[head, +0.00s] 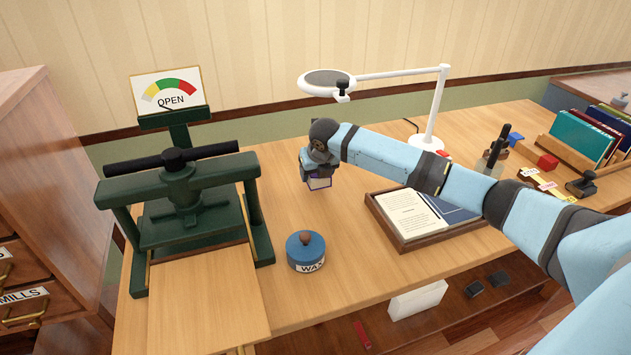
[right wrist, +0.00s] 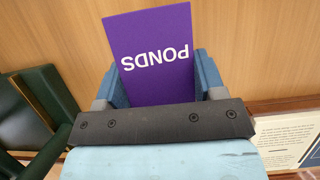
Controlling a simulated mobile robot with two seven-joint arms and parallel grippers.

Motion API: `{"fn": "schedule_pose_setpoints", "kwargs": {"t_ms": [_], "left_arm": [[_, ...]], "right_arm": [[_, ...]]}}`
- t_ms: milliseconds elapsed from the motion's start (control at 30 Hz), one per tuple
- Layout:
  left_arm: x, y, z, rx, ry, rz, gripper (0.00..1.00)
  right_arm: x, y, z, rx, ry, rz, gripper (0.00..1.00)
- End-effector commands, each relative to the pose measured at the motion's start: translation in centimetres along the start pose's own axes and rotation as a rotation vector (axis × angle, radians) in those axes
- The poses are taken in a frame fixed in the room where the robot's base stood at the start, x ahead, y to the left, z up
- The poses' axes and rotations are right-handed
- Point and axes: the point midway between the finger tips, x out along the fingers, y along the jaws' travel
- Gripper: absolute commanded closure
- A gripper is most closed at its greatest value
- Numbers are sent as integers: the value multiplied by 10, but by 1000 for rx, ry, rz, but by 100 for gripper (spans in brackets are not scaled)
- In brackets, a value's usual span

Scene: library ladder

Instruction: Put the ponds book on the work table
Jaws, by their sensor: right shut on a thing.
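The ponds book (right wrist: 150,50) is purple with "PONDS" in white letters, upside down in the right wrist view. My right gripper (right wrist: 160,85) is shut on it, with a blue finger on each side of the book. Whether the book touches the table top I cannot tell. My left gripper is in neither view.
A green press (head: 180,195) stands at the left, with a blue wax tin (head: 305,251) beside it. A tray with an open book (head: 405,215) lies right of the gripper. A white lamp (head: 432,120) stands behind.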

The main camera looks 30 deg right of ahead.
Motion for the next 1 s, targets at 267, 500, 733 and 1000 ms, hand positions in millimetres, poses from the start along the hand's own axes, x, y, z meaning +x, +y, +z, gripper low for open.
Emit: {"fn": "schedule_pose_setpoints", "kwargs": {"t_ms": [267,500,733,1000], "left_arm": [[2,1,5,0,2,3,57],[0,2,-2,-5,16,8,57],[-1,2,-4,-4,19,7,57],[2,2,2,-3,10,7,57]], "right_arm": [[22,0,2,0,1,0,67],[36,0,-4,0,-2,1,67],[38,0,-5,0,0,0,34],[37,0,-5,0,-1,0,11]]}}
